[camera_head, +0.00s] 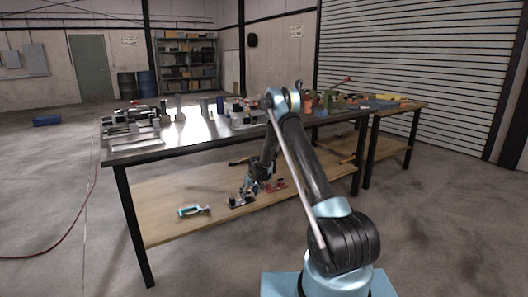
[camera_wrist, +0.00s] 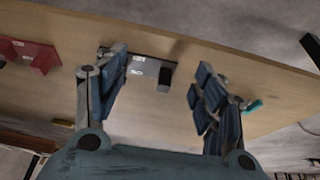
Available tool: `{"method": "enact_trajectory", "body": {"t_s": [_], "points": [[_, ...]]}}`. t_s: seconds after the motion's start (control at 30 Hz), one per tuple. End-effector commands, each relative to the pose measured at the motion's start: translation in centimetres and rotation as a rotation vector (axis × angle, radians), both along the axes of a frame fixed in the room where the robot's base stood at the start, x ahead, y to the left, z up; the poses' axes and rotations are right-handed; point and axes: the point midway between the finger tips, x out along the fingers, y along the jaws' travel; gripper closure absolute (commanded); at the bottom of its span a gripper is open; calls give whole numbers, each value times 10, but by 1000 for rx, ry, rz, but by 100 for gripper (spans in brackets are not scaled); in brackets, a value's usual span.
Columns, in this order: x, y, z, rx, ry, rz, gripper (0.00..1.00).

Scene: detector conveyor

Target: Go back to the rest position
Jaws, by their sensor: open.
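My arm reaches forward and down from my base to the metal-topped workbench (camera_head: 165,140), with its end over the wooden lower shelf (camera_head: 160,225). My gripper (camera_head: 251,187) is small in the head view, near a dark tool (camera_head: 240,202) on that shelf. In the wrist view my gripper (camera_wrist: 158,88) has its two blue padded fingers spread wide apart. Nothing is between the pads. The grey and black tool (camera_wrist: 140,66) lies on the shelf beyond the fingers. I cannot tell the exact gap to it.
A red item (camera_head: 277,185) lies right of my gripper; it also shows in the wrist view (camera_wrist: 40,57). A teal-handled tool (camera_head: 194,210) lies to the left. The bench top above is crowded. A second bench (camera_head: 398,128) adjoins at the right. Floor in front is clear.

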Motion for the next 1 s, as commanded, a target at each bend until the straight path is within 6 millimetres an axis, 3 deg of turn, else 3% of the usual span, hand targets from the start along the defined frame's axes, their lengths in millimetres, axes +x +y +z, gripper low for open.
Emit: {"method": "enact_trajectory", "body": {"t_s": [0.3, 0.53, 0.77, 1.0], "points": [[-11, 1, 35, -3, 7, -6, 37], [-21, -11, 69, -6, 14, -26, 37], [-43, -39, 126, -11, 26, -63, 37], [-78, -73, 189, -16, 41, -110, 37]]}}
